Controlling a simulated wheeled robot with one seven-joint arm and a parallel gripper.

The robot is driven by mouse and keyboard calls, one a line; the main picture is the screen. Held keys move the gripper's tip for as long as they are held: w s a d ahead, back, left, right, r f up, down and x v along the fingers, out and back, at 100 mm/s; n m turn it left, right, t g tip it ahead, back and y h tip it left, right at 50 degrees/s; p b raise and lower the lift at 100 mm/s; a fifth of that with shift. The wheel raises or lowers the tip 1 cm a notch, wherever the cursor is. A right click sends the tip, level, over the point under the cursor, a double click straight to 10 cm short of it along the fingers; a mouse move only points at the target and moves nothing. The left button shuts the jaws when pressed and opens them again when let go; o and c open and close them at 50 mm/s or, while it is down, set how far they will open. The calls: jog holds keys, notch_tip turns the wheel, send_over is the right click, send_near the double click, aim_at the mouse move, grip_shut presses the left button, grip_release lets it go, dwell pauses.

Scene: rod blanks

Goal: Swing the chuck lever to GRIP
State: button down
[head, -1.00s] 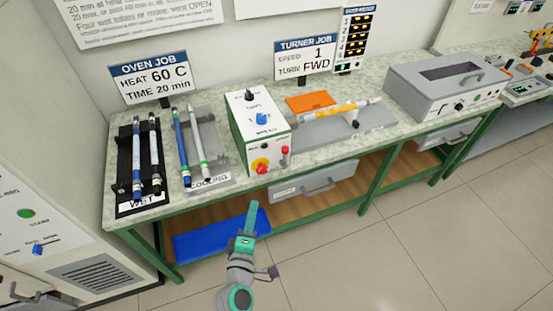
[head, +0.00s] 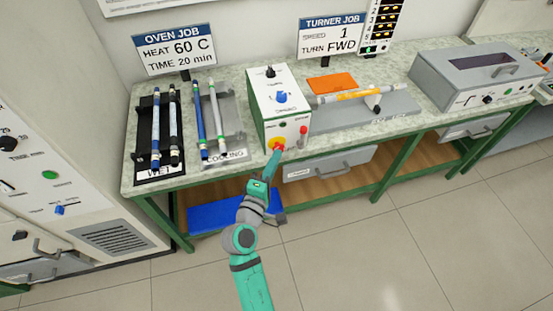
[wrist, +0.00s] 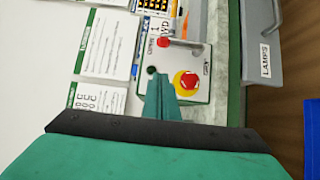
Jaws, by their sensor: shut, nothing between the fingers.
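The turner box (head: 262,118) stands on the bench, with a black knob and a blue knob on top. The chuck lever (head: 303,131), red-tipped, is on the right of its white front face. In the wrist view the red lever ball (wrist: 163,42) lies beyond my fingers, with a grey arm beside it. The yellow-ringed red stop button (wrist: 188,81) is beside my fingertips. My gripper (head: 276,158) is shut and empty, in front of the face near the stop button, below and left of the lever. It looks apart from the lever; contact with the face cannot be told.
The wet rack (head: 160,172) and cooling rack (head: 235,140) hold rods at left. A grey drawer (head: 330,163) sits under the bench edge. The floor in front is clear.

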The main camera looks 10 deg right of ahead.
aim_at(303, 138)
jog(key=w+d, duration=0.6)
jog(key=d, duration=0.2)
jog(key=shift+w, duration=0.3)
jog(key=shift+a, duration=0.1)
